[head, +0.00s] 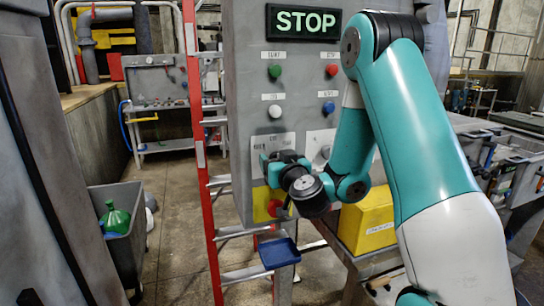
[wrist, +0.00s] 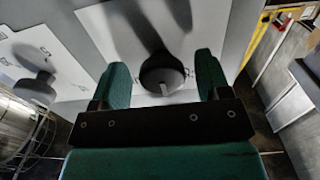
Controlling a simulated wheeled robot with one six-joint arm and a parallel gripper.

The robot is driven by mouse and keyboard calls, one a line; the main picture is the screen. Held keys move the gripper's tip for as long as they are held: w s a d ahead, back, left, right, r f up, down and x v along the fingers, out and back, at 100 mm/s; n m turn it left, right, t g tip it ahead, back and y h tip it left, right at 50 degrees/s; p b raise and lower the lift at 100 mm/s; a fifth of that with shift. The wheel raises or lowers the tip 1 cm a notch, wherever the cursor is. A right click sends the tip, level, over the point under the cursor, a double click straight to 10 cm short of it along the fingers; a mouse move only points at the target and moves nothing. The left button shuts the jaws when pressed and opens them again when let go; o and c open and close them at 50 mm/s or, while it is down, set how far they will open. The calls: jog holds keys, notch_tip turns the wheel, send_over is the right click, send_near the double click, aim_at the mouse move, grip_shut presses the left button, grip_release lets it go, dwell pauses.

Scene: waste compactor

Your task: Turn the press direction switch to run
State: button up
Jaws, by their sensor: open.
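A dark round switch knob (wrist: 162,72) with a pale pointer mark sits on a white label plate in the wrist view. The mark points toward the bottom of that picture. My gripper (wrist: 163,72) is open, its two green fingers on either side of the knob with gaps. I cannot tell whether the fingertips reach past its face. A second knob (wrist: 36,88) on another plate shows at left in the wrist view. I cannot read the plates' small labels.
Above the plates are green (head: 275,71), red (head: 332,70), white (head: 275,111) and blue (head: 328,108) buttons and a STOP sign (head: 303,23). A red ladder (head: 200,150) stands left of the panel. A yellow box (head: 367,222) and a blue tray (head: 279,252) are below.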

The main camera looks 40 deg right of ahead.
jog(key=shift+w+d, duration=0.1)
jog(key=shift+w, duration=0.15)
jog(key=c, duration=0.9)
jog(key=shift+a, duration=0.2)
jog(key=m, duration=0.4)
jog(key=shift+m, duration=0.4)
jog(key=m, duration=0.5)
